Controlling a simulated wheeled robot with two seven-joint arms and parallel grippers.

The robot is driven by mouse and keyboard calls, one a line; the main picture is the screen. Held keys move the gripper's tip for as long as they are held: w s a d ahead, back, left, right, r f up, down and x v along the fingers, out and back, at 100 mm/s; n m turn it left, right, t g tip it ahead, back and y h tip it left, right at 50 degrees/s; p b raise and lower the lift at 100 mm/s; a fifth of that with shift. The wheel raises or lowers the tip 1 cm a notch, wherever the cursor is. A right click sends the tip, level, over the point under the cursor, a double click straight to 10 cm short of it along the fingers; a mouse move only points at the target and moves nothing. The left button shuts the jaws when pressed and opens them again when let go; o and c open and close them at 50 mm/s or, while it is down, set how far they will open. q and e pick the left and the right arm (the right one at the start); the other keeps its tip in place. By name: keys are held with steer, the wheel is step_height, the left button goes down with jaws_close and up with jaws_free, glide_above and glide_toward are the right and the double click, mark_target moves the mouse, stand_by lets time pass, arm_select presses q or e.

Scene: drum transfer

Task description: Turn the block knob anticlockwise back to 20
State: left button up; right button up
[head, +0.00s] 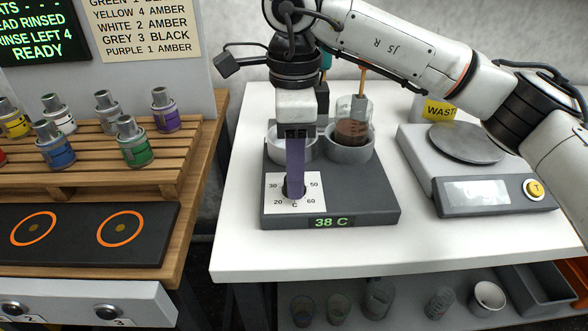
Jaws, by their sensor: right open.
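The heating block (375,205) is a dark grey unit on the white table. Its black knob (285,190) sits on a white dial plate (313,180) marked 20, 30, 50 and 60. The block's display (331,222) reads 38 C in green. My right gripper (295,193) points down over the knob, its purple fingers open around or right above it. The fingers hide most of the knob, so its pointer and the top mark are hidden. I cannot tell whether the fingers touch it. My left gripper is out of view.
A wooden rack (85,180) with small drums is at left. The table's front strip is clear.

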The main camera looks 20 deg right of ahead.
steer(key=shift+f, duration=0.4)
steer(key=c, duration=1.1)
steer(key=shift+o, duration=0.2)
